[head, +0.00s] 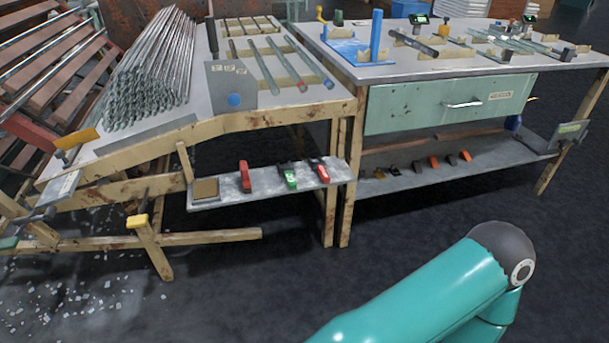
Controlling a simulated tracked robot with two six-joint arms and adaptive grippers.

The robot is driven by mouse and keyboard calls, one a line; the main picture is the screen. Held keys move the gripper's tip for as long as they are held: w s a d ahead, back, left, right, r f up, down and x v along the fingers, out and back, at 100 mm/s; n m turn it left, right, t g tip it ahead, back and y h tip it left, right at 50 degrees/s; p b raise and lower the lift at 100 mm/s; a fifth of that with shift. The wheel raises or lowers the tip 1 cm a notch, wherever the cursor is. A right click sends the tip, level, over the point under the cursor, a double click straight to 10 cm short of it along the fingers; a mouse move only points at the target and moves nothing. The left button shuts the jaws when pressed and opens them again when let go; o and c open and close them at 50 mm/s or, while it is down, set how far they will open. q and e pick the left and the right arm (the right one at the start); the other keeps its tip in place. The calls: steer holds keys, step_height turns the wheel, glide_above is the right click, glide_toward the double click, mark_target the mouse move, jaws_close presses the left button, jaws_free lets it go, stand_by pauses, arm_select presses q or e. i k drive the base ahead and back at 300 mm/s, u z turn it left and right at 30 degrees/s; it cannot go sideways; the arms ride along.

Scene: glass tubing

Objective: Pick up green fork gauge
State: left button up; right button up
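A small green item (290,178), which looks like the green fork gauge, lies on the narrow grey shelf (222,200) at the front of the left bench. Its fork shape is too small to make out. A red item (245,177) lies to its left and a red and white one (320,171) to its right, both apart from it. Neither of my grippers shows. Only a teal link of one of my arms is in view at the bottom right, well away from the shelf.
The left bench bears a stack of glass tubes (155,65) and several separate rods. The right bench (400,70) holds a blue stand (376,38) and tools, with a green drawer (450,103) below. Dark floor (300,280) lies open in front. Wooden legs and a brace stand at left.

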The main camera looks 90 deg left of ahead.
mark_target(288, 173)
steer(key=k, duration=0.7)
steer(key=z, duration=1.5)
steer(key=i, duration=0.1)
steer(key=u, duration=3.2)
steer(key=i, duration=0.65)
steer(key=k, duration=0.75)
steer(key=u, duration=0.15)
steer(key=i, duration=0.85)
steer(key=z, duration=0.1)
